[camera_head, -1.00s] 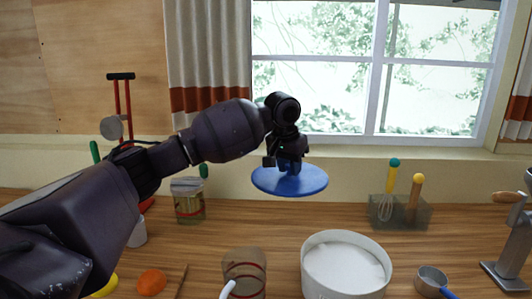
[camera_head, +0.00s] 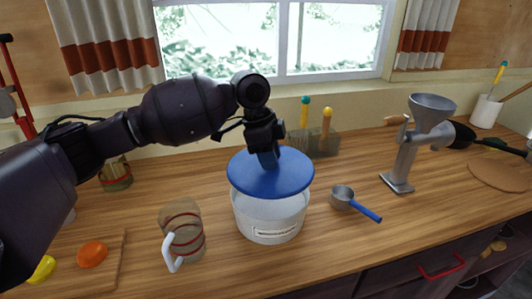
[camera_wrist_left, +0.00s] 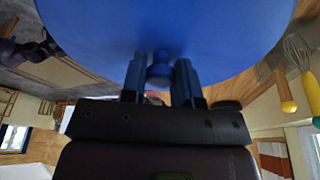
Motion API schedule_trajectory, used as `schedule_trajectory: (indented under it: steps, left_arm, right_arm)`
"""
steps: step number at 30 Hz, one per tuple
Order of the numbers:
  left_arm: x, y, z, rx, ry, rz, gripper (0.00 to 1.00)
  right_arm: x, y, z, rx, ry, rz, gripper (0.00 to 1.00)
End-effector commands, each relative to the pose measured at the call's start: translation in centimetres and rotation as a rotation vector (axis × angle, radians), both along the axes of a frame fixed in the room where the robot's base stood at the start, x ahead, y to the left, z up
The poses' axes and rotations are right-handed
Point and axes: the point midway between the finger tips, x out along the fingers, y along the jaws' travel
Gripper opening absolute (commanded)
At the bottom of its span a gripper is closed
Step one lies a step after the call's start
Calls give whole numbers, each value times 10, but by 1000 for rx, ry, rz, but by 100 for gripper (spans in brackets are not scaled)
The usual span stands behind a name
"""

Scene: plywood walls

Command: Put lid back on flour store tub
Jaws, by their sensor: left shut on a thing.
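The blue round lid (camera_head: 270,180) is held level by its knob in my left gripper (camera_head: 268,155), which is shut on it. In the left wrist view the lid (camera_wrist_left: 165,30) fills the top, with the knob between the fingers (camera_wrist_left: 160,78). The white flour tub (camera_head: 270,222) stands on the counter under the lid. The lid overlaps the back of the tub's opening in the head view, and pale content shows below the lid's front edge. The lid seems above the rim; the exact gap is hard to tell. My right gripper is not in view.
A measuring cup with blue handle (camera_head: 343,197) lies right of the tub. A utensil box (camera_head: 323,145) is behind, a metal grinder (camera_head: 405,160) farther right. The counter (camera_head: 330,240) is clear in front of the cup.

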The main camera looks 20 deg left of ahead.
Motion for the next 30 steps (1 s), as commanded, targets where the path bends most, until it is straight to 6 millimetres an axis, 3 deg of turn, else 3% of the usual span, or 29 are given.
schedule_trajectory:
  steps: [11, 25, 30]
  left_arm:
    - [0, 0, -11, 1, 1, -17, 4]
    - [1, 1, -47, 2, 5, -15, 4]
    - [0, 1, -54, 1, 1, -15, 4]
  right_arm:
    - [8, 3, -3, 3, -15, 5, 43]
    - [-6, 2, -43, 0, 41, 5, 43]
    - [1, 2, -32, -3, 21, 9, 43]
